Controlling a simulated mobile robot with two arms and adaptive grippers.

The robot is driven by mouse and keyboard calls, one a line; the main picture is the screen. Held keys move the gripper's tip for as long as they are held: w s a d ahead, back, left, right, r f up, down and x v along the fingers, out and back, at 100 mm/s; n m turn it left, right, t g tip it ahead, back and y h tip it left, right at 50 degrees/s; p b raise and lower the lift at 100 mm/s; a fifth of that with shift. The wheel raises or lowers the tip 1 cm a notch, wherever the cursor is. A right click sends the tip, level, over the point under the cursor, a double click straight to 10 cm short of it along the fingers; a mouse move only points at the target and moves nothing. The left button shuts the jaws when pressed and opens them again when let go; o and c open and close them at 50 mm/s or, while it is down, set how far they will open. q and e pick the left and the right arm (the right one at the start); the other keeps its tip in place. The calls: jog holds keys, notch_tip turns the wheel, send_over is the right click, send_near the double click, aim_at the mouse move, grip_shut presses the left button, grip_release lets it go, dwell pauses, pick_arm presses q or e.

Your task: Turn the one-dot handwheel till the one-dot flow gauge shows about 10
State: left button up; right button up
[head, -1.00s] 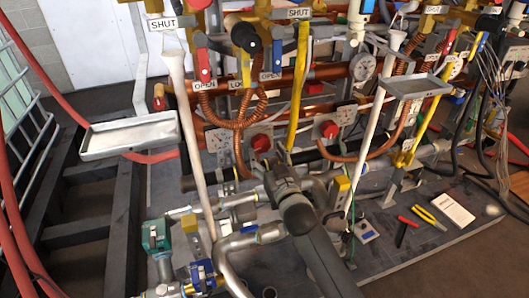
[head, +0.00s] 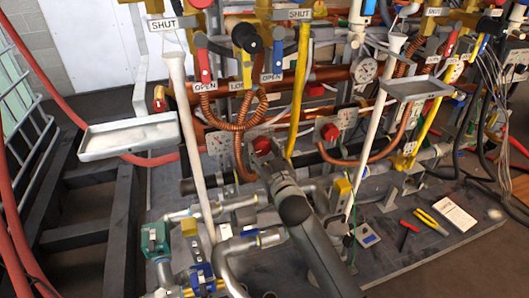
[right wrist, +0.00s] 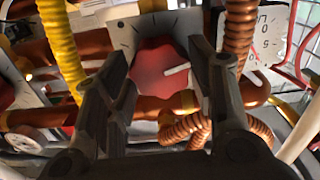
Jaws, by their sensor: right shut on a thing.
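My right gripper (head: 268,160) reaches up from the bottom to the left red handwheel (head: 261,145). In the right wrist view the handwheel (right wrist: 160,73) is between the two fingers of the gripper (right wrist: 160,58), which is shut on it. A white mark on its red face points right, and a white plate with scale ticks lies behind it. A gauge plate (right wrist: 268,40) with figures, including 0 and 5, is at the right edge, turned in the picture; I cannot read its needle. I cannot make out any dots. My left gripper is not in view.
A second red handwheel (head: 329,131) is to the right. A yellow hose (head: 299,85) and a coiled copper pipe (head: 232,108) run close beside the gripped one. Grey trays (head: 130,136) stand on poles at both sides. Tools and a notepad (head: 454,214) lie at right.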

jog(key=n+p, duration=0.1)
jog(key=n, duration=0.1)
jog(key=shift+r+n+p, duration=0.1)
jog(key=shift+n+p, duration=0.25)
jog(key=shift+n, duration=1.05)
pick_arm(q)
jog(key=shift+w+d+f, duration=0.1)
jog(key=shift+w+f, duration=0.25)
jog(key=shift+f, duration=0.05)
pick_arm(e)
jog(key=o, duration=0.7)
jog(key=shift+o, duration=0.2)
jog(key=shift+s+d, duration=0.1)
